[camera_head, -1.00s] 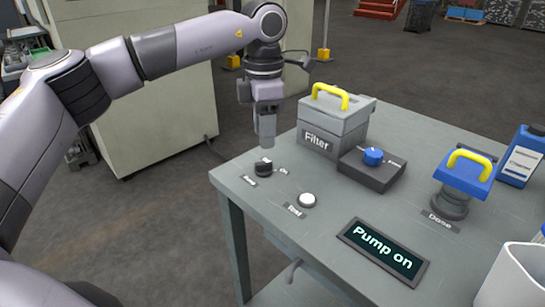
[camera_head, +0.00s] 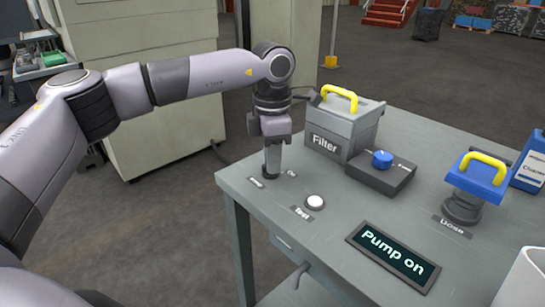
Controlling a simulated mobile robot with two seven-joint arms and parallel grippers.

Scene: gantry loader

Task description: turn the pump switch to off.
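My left gripper (camera_head: 272,165) points straight down at the table's left front corner, over the spot of the small black knob. Its fingers hide the knob, so I cannot tell whether they are open or closed around it. Small labels (camera_head: 257,183) lie beside that spot, too small to read surely. A display panel (camera_head: 393,256) at the table's front reads "Pump on". A blue knob (camera_head: 382,158) sits on a dark box farther right. My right gripper is out of view.
A white round button (camera_head: 315,202) labelled "Test" is just right of my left gripper. Behind stands a grey Filter box (camera_head: 340,128) with a yellow handle. A blue Dose unit (camera_head: 474,180) with a yellow handle and a white container (camera_head: 520,280) are at the right.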

